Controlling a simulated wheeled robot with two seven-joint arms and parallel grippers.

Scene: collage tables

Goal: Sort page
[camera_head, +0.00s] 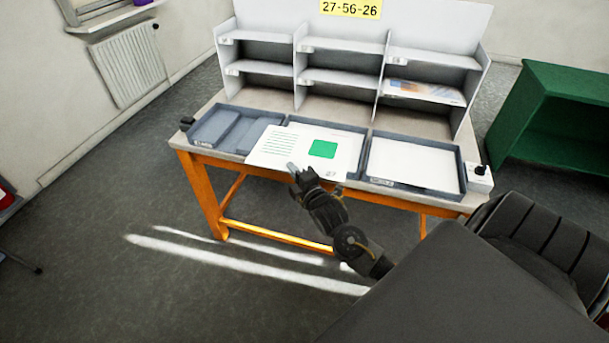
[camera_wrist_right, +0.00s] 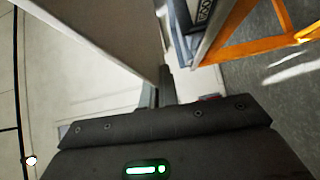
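A white page (camera_head: 270,142) with green text lines and a green square is held over the left and middle trays, in the head view. My right gripper (camera_head: 293,168) is shut on its front edge. In the right wrist view the sheet (camera_wrist_right: 120,30) runs between the fingers (camera_wrist_right: 163,88). The left tray (camera_head: 202,142) is grey and looks empty. The middle tray (camera_head: 361,153) is partly hidden by the page. The right tray (camera_head: 460,172) holds white paper (camera_head: 412,163). My left gripper is out of view.
A white shelf rack (camera_head: 300,60) stands behind the trays, and a printed page (camera_head: 425,92) lies on a right shelf. A yellow sign (camera_head: 350,8) reads 27-56-26. Open floor lies left.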

